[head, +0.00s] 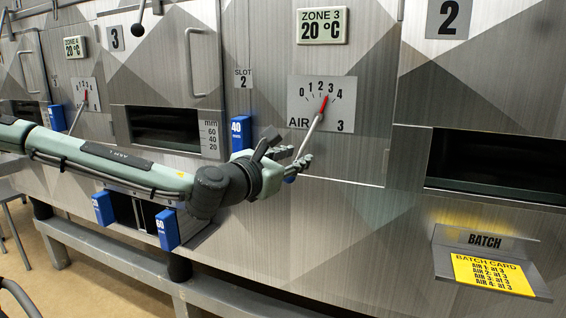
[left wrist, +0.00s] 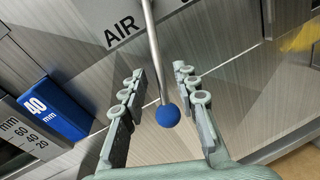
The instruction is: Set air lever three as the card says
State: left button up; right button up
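The air 3 plate (head: 303,104) has a scale from 0 to 4. Its red pointer (head: 325,102) points at about 3. The lever's metal rod (head: 309,133) slants down and left to a blue ball knob (left wrist: 168,115). My left gripper (head: 298,163) is open around the knob. In the left wrist view the knob lies between the two fingers (left wrist: 158,92), with gaps on both sides. The yellow batch card (head: 492,274) reads "AIR 3: at 3". My right gripper is not in view.
Blue blocks sit near my left arm: one marked 40 (head: 241,133) beside the gripper, others (head: 168,229) below. A card shelf (head: 490,248) juts out at lower right. A dark slot (head: 497,165) opens at right. The panel right of the lever is clear.

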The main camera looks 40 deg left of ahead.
pick_arm(q)
jog(key=s, duration=0.5)
jog(key=shift+s+d+r, duration=0.15)
jog(key=shift+s+d, duration=0.05)
dwell(0.5)
